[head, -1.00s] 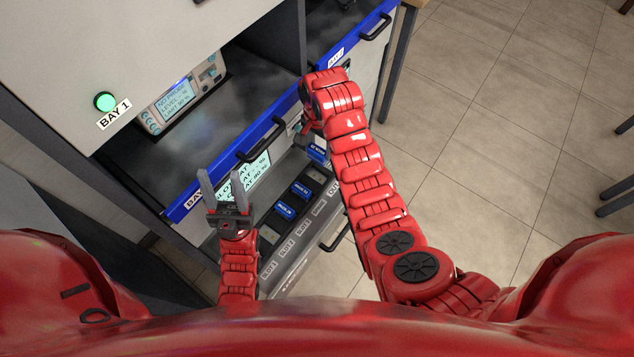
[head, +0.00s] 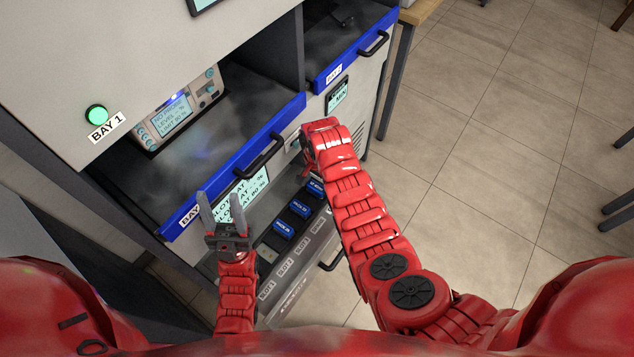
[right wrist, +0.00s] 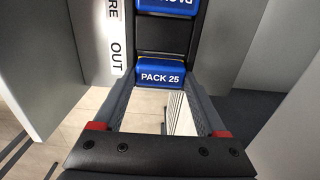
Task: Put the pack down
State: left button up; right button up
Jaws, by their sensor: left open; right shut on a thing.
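My right gripper (right wrist: 167,92) is shut on a blue pack labelled PACK 25 (right wrist: 165,73), seen between its fingers in the right wrist view. In the head view that gripper (head: 307,168) is low at the right end of the slotted tray (head: 299,262), mostly hidden by its arm. A blue pack (head: 316,188) shows just below it; whether this is the held one I cannot tell. Two other blue packs, (head: 300,208) and (head: 284,229), lie in the tray. My left gripper (head: 220,208) is open and empty, fingers up, left of the tray.
The blue-edged BAY 1 shelf (head: 240,165) overhangs the tray's back and holds a display instrument (head: 180,110). A green lamp (head: 97,115) glows on the cabinet. A second blue-edged shelf (head: 350,62) is at upper right. Tiled floor (head: 480,150) is open to the right.

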aim_at(317, 185)
jog(key=o, duration=1.4)
jog(key=shift+f, duration=0.15)
notch_tip(317, 185, up, 6)
jog(key=shift+r+b, duration=0.2)
jog(key=shift+b, duration=0.1)
notch_tip(317, 185, up, 6)
jog(key=p, duration=0.3)
jog(key=shift+f, duration=0.1)
